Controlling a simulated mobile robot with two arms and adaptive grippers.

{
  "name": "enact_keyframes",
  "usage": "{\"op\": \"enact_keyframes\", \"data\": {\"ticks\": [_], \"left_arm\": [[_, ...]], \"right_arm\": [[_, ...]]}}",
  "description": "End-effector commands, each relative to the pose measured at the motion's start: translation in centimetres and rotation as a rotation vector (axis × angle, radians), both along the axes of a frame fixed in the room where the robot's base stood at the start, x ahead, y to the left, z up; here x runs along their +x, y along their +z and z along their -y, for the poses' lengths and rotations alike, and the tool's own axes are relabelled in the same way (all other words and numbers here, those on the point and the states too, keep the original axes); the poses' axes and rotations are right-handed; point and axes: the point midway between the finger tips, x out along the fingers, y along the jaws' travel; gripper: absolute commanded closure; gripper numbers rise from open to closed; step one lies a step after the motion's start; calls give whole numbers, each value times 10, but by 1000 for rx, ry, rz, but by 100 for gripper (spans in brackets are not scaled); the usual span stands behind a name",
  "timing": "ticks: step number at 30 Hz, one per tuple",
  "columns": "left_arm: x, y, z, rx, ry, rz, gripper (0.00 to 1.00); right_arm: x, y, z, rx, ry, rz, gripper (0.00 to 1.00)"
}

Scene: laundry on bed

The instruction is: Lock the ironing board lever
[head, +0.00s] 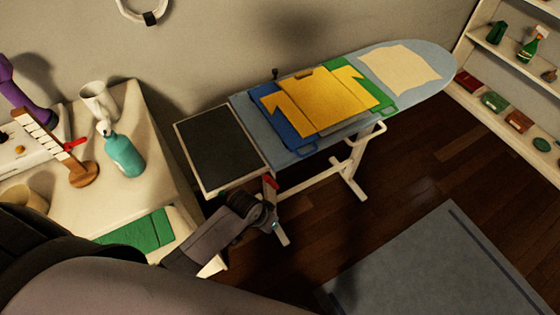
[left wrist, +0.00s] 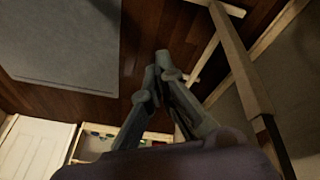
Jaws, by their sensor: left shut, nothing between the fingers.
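The ironing board (head: 425,75) stands open along the wall on white legs (head: 349,180). A small red part (head: 270,182), which looks like its lever, shows under the near end beside the dark rest plate (head: 220,145). My left gripper (head: 266,208) is just below this red part, close to it; I cannot tell whether they touch. In the left wrist view my left gripper (left wrist: 162,66) has its fingers together with nothing between them. Pale bars of the board's frame (left wrist: 238,60) pass beside the fingers there; I see no red part. My right gripper is not in view.
Folded yellow (head: 318,100), blue and green garments lie on the board with a cream cloth (head: 400,68). Shelves (head: 510,60) are at right. A grey rug (head: 440,265) covers open floor.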

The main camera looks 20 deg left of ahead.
Motion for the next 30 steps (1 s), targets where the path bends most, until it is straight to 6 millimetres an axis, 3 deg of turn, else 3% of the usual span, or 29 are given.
{"op": "enact_keyframes", "data": {"ticks": [1,6,11,17,24,30], "left_arm": [[7,32,7,-11,-19,15,100],[22,108,28,-41,-95,31,100],[46,134,40,-53,-152,16,100],[75,179,45,-38,-222,-15,100],[102,239,30,33,-282,-79,100],[113,277,12,92,-291,-129,100]], "right_arm": [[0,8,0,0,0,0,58],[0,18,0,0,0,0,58],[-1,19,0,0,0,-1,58],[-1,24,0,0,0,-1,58],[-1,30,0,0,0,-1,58],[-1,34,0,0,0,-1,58]]}}
